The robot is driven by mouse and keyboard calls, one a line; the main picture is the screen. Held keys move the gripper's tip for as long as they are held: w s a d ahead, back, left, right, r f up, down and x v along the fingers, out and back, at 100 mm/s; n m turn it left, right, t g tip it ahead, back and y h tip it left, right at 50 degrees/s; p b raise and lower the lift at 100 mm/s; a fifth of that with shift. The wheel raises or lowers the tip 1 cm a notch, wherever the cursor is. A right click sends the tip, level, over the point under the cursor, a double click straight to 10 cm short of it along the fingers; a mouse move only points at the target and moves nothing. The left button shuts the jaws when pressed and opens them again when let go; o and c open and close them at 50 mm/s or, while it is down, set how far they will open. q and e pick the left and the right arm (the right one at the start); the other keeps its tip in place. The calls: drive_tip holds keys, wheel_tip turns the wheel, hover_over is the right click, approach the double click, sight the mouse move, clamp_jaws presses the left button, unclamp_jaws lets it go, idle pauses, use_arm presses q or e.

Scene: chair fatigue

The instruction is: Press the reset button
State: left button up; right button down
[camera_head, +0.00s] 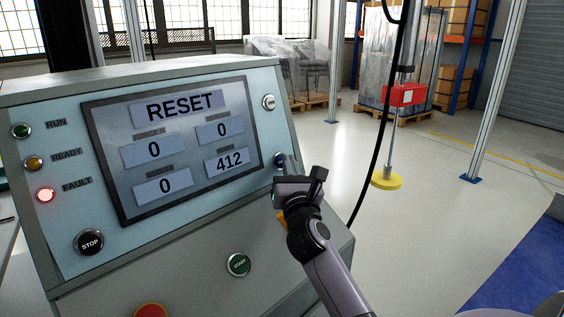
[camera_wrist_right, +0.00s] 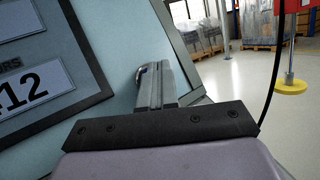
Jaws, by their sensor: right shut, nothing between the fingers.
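The control panel (camera_head: 60,235) carries a screen that reads RESET, with the values 0, 0, 0 and 412. A small blue button (camera_head: 280,158), its label not visible, sits on the panel's right edge, partly hidden by my right gripper. My right gripper (camera_head: 291,162) is shut and empty, its fingertips right at that button. In the right wrist view the closed fingers (camera_wrist_right: 156,84) point at the panel beside the screen, and a silvery rim (camera_wrist_right: 143,72) shows at their tips. I cannot tell whether they touch the button. My left gripper is out of view.
A white round button (camera_head: 269,102) sits above the blue one. A black cable (camera_head: 378,140) hangs right of my gripper. Open floor lies beyond.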

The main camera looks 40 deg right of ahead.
drive_tip(key=shift+w, duration=0.25)
drive_tip(key=shift+s, duration=0.15)
idle(0.3)
drive_tip(key=shift+s+r+p, duration=0.15)
drive_tip(key=shift+s+p, duration=0.25)
drive_tip(key=shift+p, duration=0.05)
drive_tip(key=shift+s, duration=0.25)
drive_tip(key=s+p, duration=0.2)
drive_tip(key=s, duration=0.1)
drive_tip(key=s+r+p, duration=0.1)
drive_tip(key=shift+s+d+r, duration=0.1)
drive_tip(key=shift+s+d, duration=0.15)
drive_tip(key=shift+s, duration=0.15)
idle(0.6)
